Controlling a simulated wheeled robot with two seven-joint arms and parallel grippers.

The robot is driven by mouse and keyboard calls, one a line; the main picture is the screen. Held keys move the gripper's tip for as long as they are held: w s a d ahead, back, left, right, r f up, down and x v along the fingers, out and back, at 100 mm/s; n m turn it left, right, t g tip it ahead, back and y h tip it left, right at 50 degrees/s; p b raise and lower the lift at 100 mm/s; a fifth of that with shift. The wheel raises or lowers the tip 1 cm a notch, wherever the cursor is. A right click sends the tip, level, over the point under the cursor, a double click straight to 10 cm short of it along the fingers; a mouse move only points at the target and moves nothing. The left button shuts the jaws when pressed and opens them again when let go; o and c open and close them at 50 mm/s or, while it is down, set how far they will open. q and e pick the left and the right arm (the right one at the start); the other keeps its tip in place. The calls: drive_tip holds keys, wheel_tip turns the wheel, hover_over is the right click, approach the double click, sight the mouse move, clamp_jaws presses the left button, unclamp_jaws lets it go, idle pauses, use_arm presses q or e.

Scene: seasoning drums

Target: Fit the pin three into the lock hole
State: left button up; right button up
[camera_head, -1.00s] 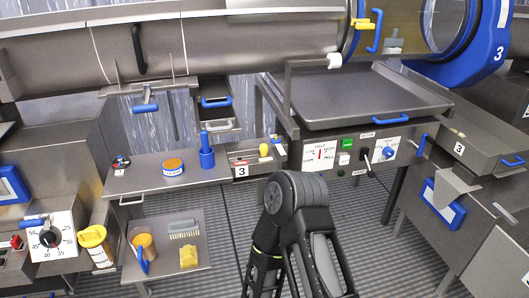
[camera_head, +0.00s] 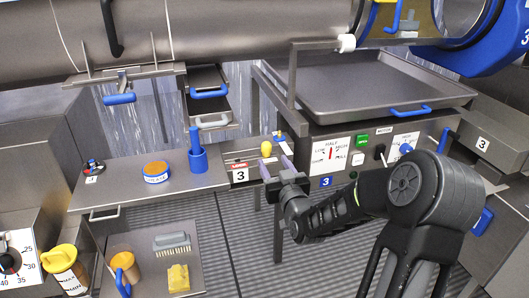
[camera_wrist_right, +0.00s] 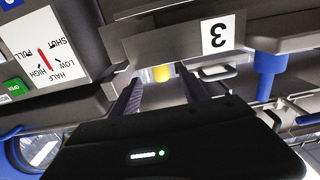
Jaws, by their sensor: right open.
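My right gripper (camera_head: 276,167) is open and empty in front of the small box marked 3 (camera_head: 240,175). A yellow knob (camera_head: 266,149) stands on the right part of that box, just beyond the fingertips. In the right wrist view the fingers (camera_wrist_right: 161,96) point toward the same yellow knob (camera_wrist_right: 161,73), which shows between them, apart from both. A small blue and yellow piece (camera_head: 280,137) sits just behind the knob. I cannot tell which piece is pin three, and I cannot make out the lock hole. My left gripper is not in view.
A shelf left of the box holds a blue cylinder (camera_head: 197,152), an orange-topped tin (camera_head: 156,173) and a small dial (camera_head: 94,167). A lower tray (camera_head: 205,250) holds a brush and sponge. The control panel (camera_head: 338,152) stands close right of my gripper.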

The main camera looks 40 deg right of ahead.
sight(268, 152)
drive_tip(key=shift+x, duration=1.35)
drive_tip(key=p+x, duration=0.1)
drive_tip(key=x, duration=0.4)
drive_tip(key=shift+w+r, duration=0.1)
drive_tip(key=shift+r, duration=0.05)
drive_tip(key=shift+c, duration=0.2)
clamp_jaws()
